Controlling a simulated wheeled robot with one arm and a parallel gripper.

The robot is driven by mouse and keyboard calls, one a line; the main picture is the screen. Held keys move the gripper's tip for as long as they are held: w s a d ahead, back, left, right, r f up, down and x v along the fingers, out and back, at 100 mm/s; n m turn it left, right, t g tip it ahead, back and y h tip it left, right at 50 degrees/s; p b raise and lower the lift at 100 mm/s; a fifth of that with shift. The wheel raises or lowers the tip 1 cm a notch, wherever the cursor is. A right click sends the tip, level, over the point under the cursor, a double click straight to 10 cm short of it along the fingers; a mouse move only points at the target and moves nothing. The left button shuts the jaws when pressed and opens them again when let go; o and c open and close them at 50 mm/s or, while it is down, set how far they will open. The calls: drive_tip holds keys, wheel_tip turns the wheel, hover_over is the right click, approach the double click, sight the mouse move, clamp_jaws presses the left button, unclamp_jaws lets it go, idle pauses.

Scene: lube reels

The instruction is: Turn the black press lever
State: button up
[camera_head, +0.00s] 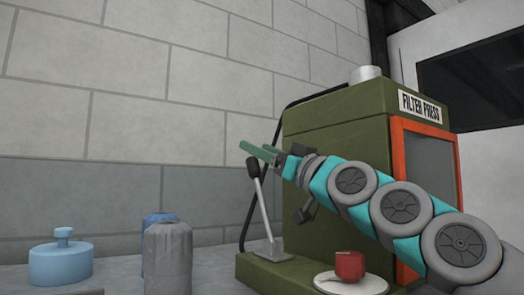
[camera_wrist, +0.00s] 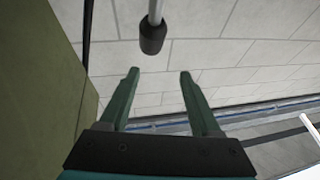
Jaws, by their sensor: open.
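The press lever has a black knob (camera_head: 253,167) on a thin silver shaft that rises, tilted slightly left, from a plate at the left front of the green filter press (camera_head: 340,130). My gripper (camera_head: 252,148) is open, and its green fingers are close to the knob, at about its height or slightly above. In the wrist view, the black knob (camera_wrist: 153,38) lies just beyond the two fingertips and is roughly centred between them. The fingers (camera_wrist: 159,74) are apart with nothing between them. I cannot tell the exact gap to the knob.
A red object (camera_head: 350,265) sits on a white plate (camera_head: 325,282) in front of the press. A light-blue lidded container (camera_head: 60,262), a grey canister (camera_head: 168,258) and a blue canister behind it stand left. A black hose (camera_head: 247,205) runs behind the lever. A block wall stands behind.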

drive_tip(key=shift+d, duration=0.1)
drive_tip(key=v, duration=0.7)
drive_tip(key=shift+s+d+f+b, duration=0.15)
drive_tip(key=shift+s+d+b, duration=0.1)
drive_tip(key=shift+b, duration=0.2)
